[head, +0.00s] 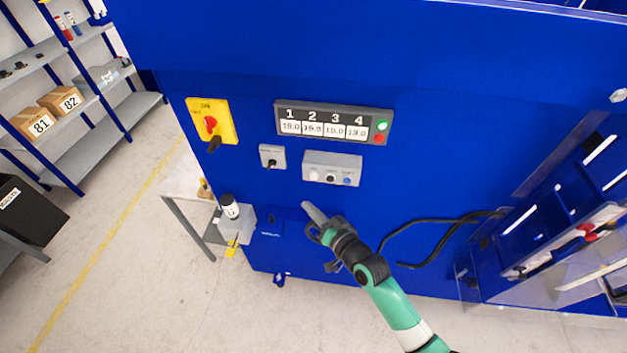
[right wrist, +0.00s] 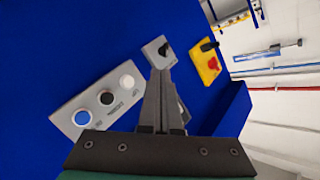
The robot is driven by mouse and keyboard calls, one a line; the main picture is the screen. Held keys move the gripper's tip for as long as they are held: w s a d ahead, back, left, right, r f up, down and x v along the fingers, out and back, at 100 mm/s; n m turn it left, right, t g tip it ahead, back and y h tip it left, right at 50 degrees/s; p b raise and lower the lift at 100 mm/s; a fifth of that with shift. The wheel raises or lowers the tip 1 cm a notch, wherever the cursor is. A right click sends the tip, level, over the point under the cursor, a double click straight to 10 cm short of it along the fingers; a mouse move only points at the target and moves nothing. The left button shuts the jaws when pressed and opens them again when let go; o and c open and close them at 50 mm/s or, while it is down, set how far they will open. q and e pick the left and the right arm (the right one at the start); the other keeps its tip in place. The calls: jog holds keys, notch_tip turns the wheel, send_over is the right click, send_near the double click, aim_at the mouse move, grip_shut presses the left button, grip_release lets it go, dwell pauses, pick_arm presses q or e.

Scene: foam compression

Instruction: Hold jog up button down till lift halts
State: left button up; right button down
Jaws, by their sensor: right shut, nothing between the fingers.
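A grey button box (head: 332,167) sits on the blue machine front, with a white, a black and a blue button in a row. In the right wrist view the white button (right wrist: 127,81), black button (right wrist: 106,97) and blue button (right wrist: 82,118) are all uncovered. Their labels are too small to read surely, so I cannot tell which one is jog up. My right gripper (head: 308,208) is shut and empty, below the box and apart from it. In the right wrist view its fingertips (right wrist: 160,72) overlap the lower edge of a small switch box. My left gripper is not in view.
The small grey switch box (head: 272,157) with a black knob is left of the button box. Above are a numbered display panel (head: 334,122) with green and red buttons and a yellow plate (head: 212,120) with a red knob. A black cable (head: 430,222) hangs at right.

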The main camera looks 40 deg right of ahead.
aim_at(314, 177)
jog(key=w+d+b, duration=0.4)
jog(key=d+b, duration=0.1)
jog(key=d, duration=0.1)
jog(key=shift+w, duration=0.15)
jog(key=shift+f+b, duration=0.1)
jog(key=shift+b, duration=0.3)
dwell(1.5)
jog(key=shift+w+d, duration=0.25)
jog(key=shift+d, duration=0.05)
